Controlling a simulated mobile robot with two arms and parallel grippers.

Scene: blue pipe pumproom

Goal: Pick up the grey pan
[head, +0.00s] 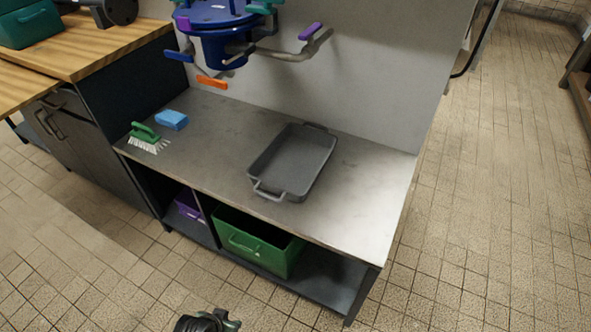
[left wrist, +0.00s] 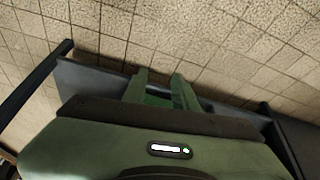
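The grey pan (head: 292,162) is a rectangular, empty tray-like pan with a loop handle at each short end. It lies upright on the grey metal worktop (head: 365,190), right of its middle. My left gripper (head: 212,322) shows only in part at the bottom edge of the head view, low in front of the bench and well apart from the pan. In the left wrist view my left gripper's two green fingers (left wrist: 161,76) stand apart with a gap between them. The pan is not in the left wrist view. My right gripper is in neither view.
A green brush (head: 147,138) and a blue sponge (head: 172,120) lie at the worktop's left. Blue pipework with coloured levers (head: 225,45) hangs above the back. A green crate (head: 258,243) and a purple box (head: 188,206) stand on the shelf below. The worktop's right end is clear.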

